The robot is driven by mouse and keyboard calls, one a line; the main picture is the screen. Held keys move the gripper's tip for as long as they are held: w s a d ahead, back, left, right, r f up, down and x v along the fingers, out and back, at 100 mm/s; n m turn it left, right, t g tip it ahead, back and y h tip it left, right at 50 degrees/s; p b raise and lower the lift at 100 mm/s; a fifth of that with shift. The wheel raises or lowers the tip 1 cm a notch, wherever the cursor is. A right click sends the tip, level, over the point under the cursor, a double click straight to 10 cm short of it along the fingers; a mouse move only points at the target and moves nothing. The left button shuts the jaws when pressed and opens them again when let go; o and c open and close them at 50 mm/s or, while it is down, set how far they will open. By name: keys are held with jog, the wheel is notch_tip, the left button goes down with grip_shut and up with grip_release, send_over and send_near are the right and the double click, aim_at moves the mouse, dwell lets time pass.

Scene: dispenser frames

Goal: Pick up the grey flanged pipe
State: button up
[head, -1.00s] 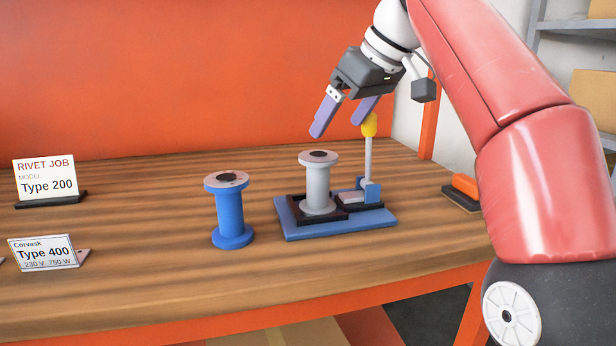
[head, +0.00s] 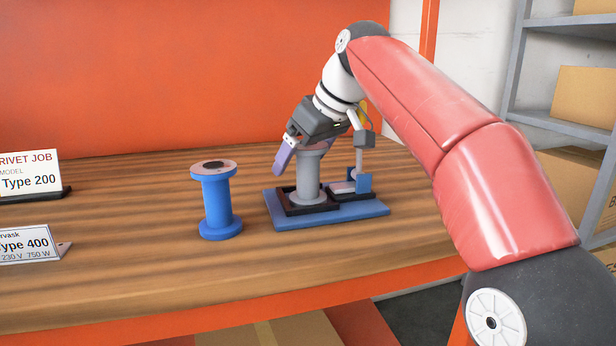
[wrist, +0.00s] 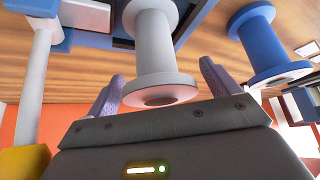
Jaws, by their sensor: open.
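The grey flanged pipe (head: 310,177) stands upright in a black square holder on the blue base plate (head: 352,213). My gripper (head: 300,160) is open at the pipe's top, and its dark body hides part of the upper flange in the head view. One purple finger (head: 283,160) shows on the left of the pipe; the other is hidden there. In the wrist view the grey pipe (wrist: 152,45) lies between the two purple fingers (wrist: 162,85), with a gap on both sides. I cannot tell how far down the fingers reach.
A blue flanged pipe (head: 216,203) stands upright on the wooden table to the left. A lever post (head: 359,158) rises from the base plate right of the grey pipe. Two signs, Type 200 (head: 28,173) and Type 400 (head: 22,245), stand at the left. The table front is clear.

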jog(key=c, duration=1.5)
jog(key=shift+r, duration=0.1)
notch_tip(320, 180, up, 8)
jog(key=p, duration=0.3)
jog(key=shift+w+a, duration=0.1)
jog(key=shift+r, duration=0.9)
